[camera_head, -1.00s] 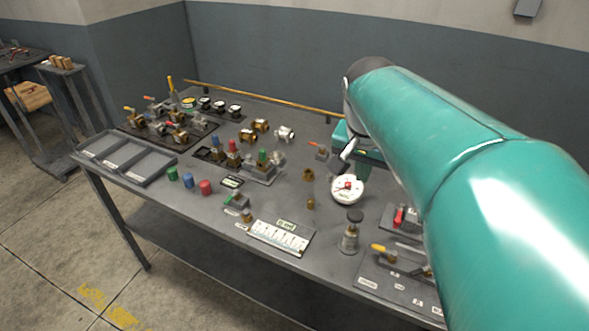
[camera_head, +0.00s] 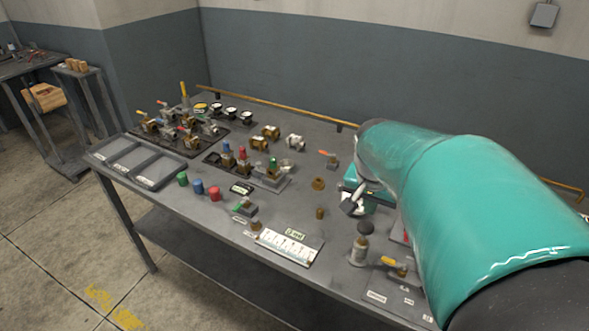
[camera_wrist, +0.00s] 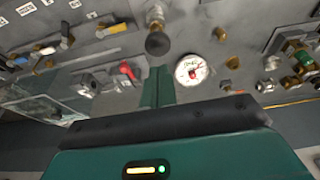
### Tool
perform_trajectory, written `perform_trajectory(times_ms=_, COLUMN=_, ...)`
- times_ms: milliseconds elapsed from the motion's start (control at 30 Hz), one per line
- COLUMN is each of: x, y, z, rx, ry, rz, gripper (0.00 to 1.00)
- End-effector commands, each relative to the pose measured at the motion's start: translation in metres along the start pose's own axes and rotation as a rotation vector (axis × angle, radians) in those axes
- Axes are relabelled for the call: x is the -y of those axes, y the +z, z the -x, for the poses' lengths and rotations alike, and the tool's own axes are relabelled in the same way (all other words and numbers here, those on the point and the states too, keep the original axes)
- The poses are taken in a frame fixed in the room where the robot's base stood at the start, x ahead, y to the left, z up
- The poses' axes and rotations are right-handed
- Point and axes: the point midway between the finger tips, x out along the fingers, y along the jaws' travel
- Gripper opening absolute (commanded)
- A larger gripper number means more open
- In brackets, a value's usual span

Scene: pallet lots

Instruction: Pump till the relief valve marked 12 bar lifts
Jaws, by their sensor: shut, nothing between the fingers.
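Relief valves with a blue cap (camera_head: 227,148), a red cap (camera_head: 242,153) and a green cap (camera_head: 272,163) stand on a plate mid-bench. No 12 bar marking is legible on them. A round white gauge (camera_wrist: 192,70) with red on its dial shows in the wrist view; its reading is too small to tell. A black-knobbed cylinder (camera_head: 360,248), possibly the pump, stands upright near the front edge; its knob (camera_wrist: 158,43) is just ahead of my fingers in the wrist view. My gripper (camera_wrist: 157,75) is shut and empty above the bench, apart from the knob as far as I can tell.
Loose green (camera_head: 182,178), blue (camera_head: 197,186) and red (camera_head: 214,193) caps lie near the front edge. A grey compartment tray (camera_head: 138,166) is at left. A label card (camera_head: 288,245) lies at front. A yellow-handled valve (camera_head: 395,264) stands at right. My arm hides the right end.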

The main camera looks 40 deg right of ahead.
Motion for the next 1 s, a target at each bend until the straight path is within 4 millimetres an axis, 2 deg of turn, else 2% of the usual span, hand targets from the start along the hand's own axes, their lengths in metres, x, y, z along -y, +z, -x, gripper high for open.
perform_trajectory(times_ms=100, x=-0.001, y=0.006, z=-0.021, rx=0.003, ry=0.002, rz=0.0, gripper=0.0)
perform_trajectory(times_ms=233, x=0.0, y=0.01, z=-0.037, rx=0.002, ry=0.001, rz=0.0, gripper=0.0)
perform_trajectory(times_ms=400, x=0.0, y=0.011, z=-0.044, rx=0.0, ry=0.0, rz=-0.001, gripper=0.0)
perform_trajectory(times_ms=700, x=0.0, y=0.012, z=-0.045, rx=0.0, ry=0.0, rz=-0.001, gripper=0.0)
perform_trajectory(times_ms=1000, x=-0.001, y=0.022, z=-0.079, rx=0.002, ry=0.001, rz=0.0, gripper=0.0)
